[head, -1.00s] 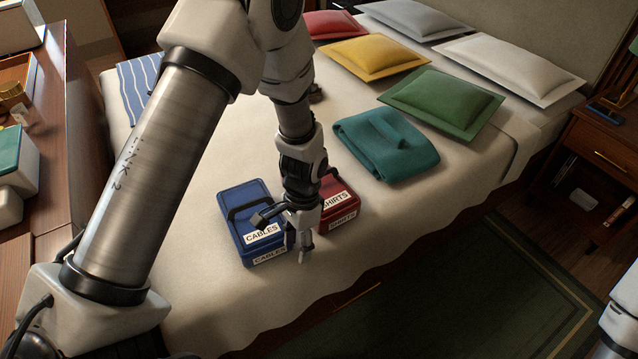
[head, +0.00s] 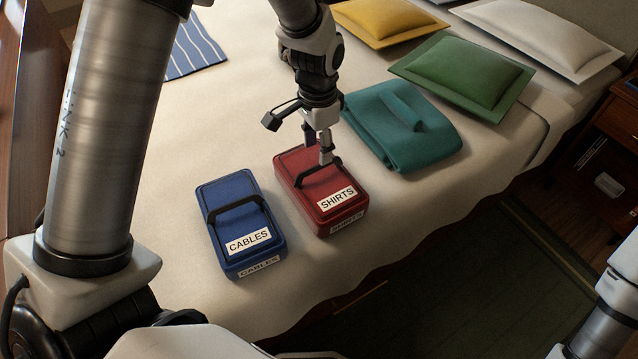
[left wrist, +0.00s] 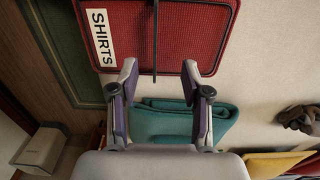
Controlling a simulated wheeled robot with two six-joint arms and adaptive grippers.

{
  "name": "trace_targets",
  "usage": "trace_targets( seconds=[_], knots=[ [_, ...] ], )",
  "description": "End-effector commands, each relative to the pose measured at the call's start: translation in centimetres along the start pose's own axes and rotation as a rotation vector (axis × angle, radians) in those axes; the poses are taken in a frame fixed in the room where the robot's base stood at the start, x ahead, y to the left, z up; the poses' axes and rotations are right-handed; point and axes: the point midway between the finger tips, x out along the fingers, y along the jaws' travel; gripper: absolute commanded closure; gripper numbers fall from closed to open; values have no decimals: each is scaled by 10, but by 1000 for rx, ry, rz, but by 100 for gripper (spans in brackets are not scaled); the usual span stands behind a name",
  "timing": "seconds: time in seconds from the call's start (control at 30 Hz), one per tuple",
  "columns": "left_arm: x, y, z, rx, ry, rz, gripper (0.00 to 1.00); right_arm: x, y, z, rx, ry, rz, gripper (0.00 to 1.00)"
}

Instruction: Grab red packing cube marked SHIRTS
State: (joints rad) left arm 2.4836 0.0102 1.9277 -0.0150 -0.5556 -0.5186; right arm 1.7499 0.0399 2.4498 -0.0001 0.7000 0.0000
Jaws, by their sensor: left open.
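The red packing cube marked SHIRTS (head: 310,205) lies on the bed with a dark strap handle across its top. It also fills the top of the left wrist view (left wrist: 195,35), where its strap runs down between the fingers. My left gripper (head: 318,155) is open over the far part of the red cube. In the left wrist view, my left gripper (left wrist: 160,78) has its two fingers apart, either side of the strap line, holding nothing. I cannot tell if a finger touches the cube. My right gripper is not in view.
A blue cube marked CABLES (head: 240,220) lies just left of the red one. A folded teal cloth item (head: 400,130) lies to its right and farther back. Green (head: 465,75), yellow (head: 385,20) and white (head: 540,35) pillows lie beyond. The bed's front edge is close.

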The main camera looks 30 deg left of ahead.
Motion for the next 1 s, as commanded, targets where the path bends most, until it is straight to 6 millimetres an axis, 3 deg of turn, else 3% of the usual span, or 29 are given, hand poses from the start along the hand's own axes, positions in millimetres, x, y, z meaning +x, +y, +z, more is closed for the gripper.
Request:
trace_targets(
  seconds=[0.4,0.6,0.63,0.77,1.0],
  knots=[
    [64,4,1,0,-2,1,52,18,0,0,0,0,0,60],
    [65,4,1,0,-1,0,52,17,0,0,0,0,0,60],
    [65,4,1,0,-1,0,56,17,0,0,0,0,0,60],
    [65,4,1,0,-1,0,100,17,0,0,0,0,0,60],
    [65,4,0,0,0,0,100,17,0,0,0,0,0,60]
  ],
)
